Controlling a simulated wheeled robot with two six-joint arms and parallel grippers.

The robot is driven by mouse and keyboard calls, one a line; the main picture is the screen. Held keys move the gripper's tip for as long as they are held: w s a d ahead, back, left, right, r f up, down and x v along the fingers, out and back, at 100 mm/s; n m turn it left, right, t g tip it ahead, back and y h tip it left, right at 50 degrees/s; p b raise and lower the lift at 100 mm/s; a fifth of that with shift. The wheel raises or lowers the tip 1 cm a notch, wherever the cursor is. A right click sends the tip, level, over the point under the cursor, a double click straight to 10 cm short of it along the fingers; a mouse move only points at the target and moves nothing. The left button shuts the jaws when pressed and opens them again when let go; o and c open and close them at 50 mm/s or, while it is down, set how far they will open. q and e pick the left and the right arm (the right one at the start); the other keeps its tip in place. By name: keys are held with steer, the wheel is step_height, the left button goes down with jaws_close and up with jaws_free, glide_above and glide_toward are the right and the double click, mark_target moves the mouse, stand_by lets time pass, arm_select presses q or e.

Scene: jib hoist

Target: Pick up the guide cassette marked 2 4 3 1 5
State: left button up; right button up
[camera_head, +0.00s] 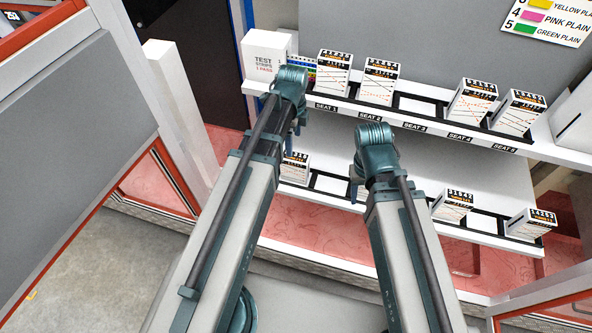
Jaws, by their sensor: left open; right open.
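White guide cassettes with black number strips stand on two shelves. On the upper shelf they are at seat 1 (333,75), seat 2 (377,83), seat 4 (471,101) and seat 5 (518,114). A lower-left cassette (294,170) is partly covered by my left arm; its visible digits may end in 315. Lower right are cassettes that seem to read 31942 (452,206) and 14253 (530,226). I cannot confirm which reads 24315. My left gripper (297,116) is before the shelf's left part; my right gripper (376,152) is before the lower shelf. Their fingertips are indistinct; neither visibly holds anything.
Seat 3 (417,105) is empty. A white test strips box (265,55) stands left of seat 1. A colour chart (545,17) hangs at top right. A white post (178,105) and a grey red-edged panel (70,150) stand left. Open floor (110,255) shows lower left.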

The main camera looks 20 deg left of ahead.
mark_target(294, 157)
arm_select(q)
step_height(294, 157, down, 8)
steer(key=b, duration=0.7)
steer(key=shift+r, duration=0.2)
steer(key=f+b, duration=0.5)
steer(key=shift+w+d+f, duration=0.1)
steer(key=shift+w+d, duration=0.05)
steer(key=shift+d, duration=0.05)
jaws_close()
